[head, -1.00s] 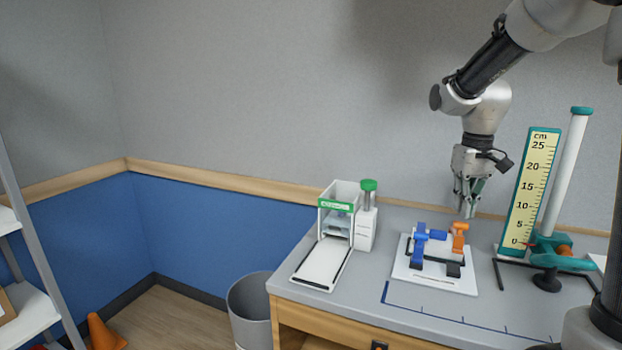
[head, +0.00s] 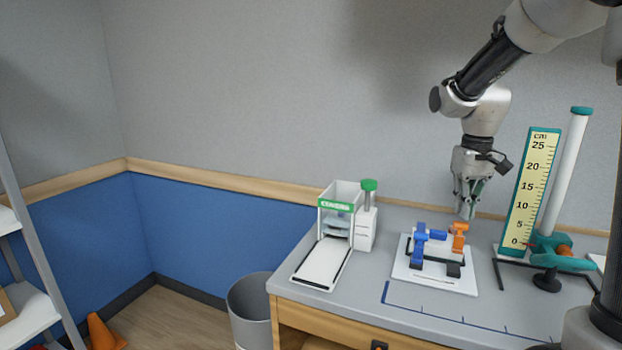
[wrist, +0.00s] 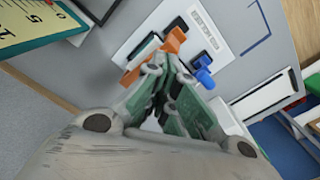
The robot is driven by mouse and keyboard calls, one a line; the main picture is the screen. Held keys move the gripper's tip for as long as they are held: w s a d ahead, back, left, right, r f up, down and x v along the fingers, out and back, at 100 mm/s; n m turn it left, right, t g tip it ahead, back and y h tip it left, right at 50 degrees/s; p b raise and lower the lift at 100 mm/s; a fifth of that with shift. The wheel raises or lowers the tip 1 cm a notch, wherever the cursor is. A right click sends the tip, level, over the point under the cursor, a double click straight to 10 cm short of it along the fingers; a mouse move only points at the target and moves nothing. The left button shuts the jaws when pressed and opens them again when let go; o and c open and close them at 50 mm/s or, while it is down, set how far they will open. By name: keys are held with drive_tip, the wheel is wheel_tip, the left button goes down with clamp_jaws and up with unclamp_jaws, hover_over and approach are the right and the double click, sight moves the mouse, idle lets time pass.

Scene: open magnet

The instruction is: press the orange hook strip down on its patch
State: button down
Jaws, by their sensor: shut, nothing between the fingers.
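An orange piece (head: 459,236) stands on the right part of a white board (head: 408,271) on the table. It also shows in the wrist view (wrist: 174,40), just beyond my fingertips. I cannot make out a separate flat hook strip or its patch. My gripper (head: 465,214) is shut and empty, pointing down just above the orange piece. In the wrist view my fingers (wrist: 163,62) come together and hide part of the orange piece and the board. Whether the tips touch it, I cannot tell.
A blue piece (head: 421,241) stands left of the orange one, with dark parts on the board. A tall centimetre scale (head: 529,190) and a teal-capped white column (head: 564,180) stand close on the right. A white device with a green top (head: 337,205) is at left.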

sight(461, 224)
drive_tip(key=shift+f, duration=2.55)
drive_tip(key=shift+r, duration=0.1)
drive_tip(key=shift+r, duration=4.15)
drive_tip(key=shift+w, duration=0.1)
drive_tip(key=s+r+m+t, duration=0.1)
drive_tip(key=s+t, duration=0.3)
drive_tip(key=s, duration=1.9)
drive_tip(key=shift+d+r, duration=0.4)
drive_tip(key=shift+d, duration=0.05)
